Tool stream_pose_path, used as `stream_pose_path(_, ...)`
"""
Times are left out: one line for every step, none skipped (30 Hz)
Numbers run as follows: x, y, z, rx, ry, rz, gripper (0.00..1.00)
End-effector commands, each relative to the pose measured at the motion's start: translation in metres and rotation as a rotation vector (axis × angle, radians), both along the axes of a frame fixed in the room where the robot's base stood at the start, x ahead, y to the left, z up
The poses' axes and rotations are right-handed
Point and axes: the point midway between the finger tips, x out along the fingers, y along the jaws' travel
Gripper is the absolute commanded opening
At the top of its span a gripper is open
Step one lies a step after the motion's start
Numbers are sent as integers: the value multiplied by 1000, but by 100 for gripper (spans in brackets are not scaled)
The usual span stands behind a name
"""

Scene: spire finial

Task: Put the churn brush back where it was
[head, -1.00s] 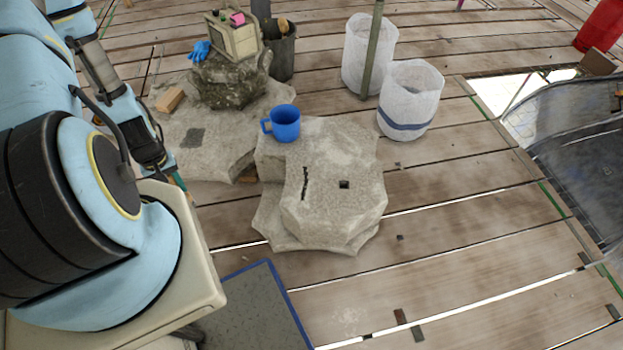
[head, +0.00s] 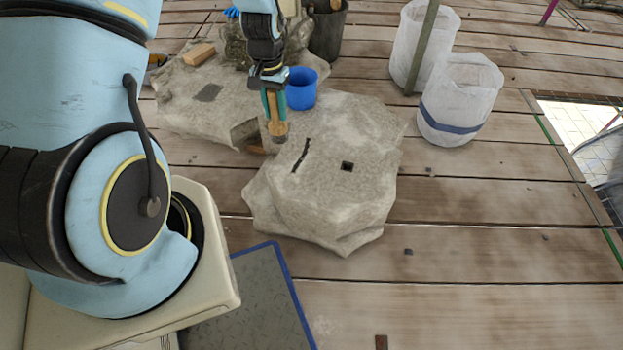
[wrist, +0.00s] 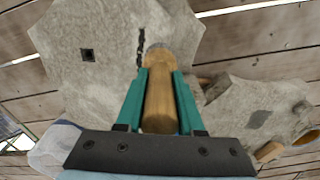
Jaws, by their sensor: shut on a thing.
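The churn brush (head: 277,129) is a short wooden piece with a pale handle and a wider lower end. My gripper (head: 273,106) is shut on it, with teal fingers on either side, and holds it pointing down. In the head view the brush shows over the left edge of the front stone block (head: 345,205); I cannot tell whether it touches. In the wrist view the brush (wrist: 159,100) lies between the fingers, its far end near the dark slot in the stone.
The block has a dark slot (head: 301,155) and a square hole (head: 347,166). A lower slab (head: 185,112) with a wooden block (head: 199,54) lies behind left. A dark bucket (head: 328,38) and two white sacks (head: 458,105) stand behind. The plank floor at right is mostly clear.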

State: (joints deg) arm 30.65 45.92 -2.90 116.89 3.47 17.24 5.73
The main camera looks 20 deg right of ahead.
Motion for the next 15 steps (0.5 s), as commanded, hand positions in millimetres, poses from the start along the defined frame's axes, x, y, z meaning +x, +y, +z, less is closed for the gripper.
stream_pose_path(-7,-19,-13,-2,-7,-53,0)
stream_pose_path(-11,-28,-13,0,-8,-80,0)
stream_pose_path(-16,-38,-12,2,-9,-113,0)
stream_pose_path(-20,-45,-11,3,-10,-135,0)
stream_pose_path(-24,-51,-11,5,-10,-156,0)
stream_pose_path(-28,-59,-9,7,-12,-181,0)
stream_pose_path(-31,-63,-8,8,-12,-197,0)
stream_pose_path(-34,-67,-7,8,-13,-210,0)
stream_pose_path(-38,-72,-6,10,-13,-226,0)
stream_pose_path(-40,-74,-5,11,-13,-235,0)
stream_pose_path(-41,-76,-4,12,-14,-243,0)
stream_pose_path(-43,-78,-5,12,-13,-250,0)
stream_pose_path(-44,-79,-7,14,-13,-254,0)
stream_pose_path(-45,-80,-11,15,-11,-257,0)
stream_pose_path(-46,-80,-17,16,-11,-259,0)
